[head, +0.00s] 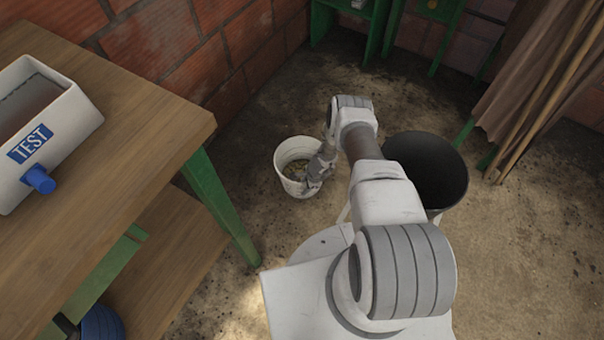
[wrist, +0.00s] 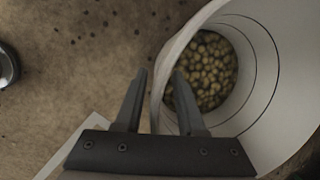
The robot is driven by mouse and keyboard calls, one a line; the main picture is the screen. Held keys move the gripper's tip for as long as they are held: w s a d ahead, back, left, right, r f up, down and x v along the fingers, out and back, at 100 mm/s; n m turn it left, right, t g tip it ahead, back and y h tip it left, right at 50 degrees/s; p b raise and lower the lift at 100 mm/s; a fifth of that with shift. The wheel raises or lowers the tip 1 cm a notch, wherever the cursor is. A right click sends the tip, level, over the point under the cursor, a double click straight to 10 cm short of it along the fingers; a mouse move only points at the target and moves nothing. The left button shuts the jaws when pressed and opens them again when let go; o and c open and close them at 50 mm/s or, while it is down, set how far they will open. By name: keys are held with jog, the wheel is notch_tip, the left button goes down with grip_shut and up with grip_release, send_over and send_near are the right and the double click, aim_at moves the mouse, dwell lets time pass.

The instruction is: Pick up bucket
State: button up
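A white bucket (head: 289,185) stands on the floor left of my arm in the head view, with small yellowish-brown pieces at its bottom. In the wrist view the bucket (wrist: 268,130) fills the right side, and its near wall runs up between my fingers. My gripper (wrist: 161,76) is open around that wall, one finger outside the bucket and one inside. The fingers look apart from the wall, though contact at the lower part is hard to tell. In the head view my gripper (head: 316,184) is at the bucket's right side, partly over it.
A large dark bin (head: 440,165) stands right of my arm. A wooden table (head: 110,170) with green legs and a white TEST container (head: 75,125) is at left. Brick walls and green shelving close the back; planks lean at right. Floor is open at lower right.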

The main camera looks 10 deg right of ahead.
grip_shut()
jog(key=shift+w+d, duration=0.1)
dwell(1.0)
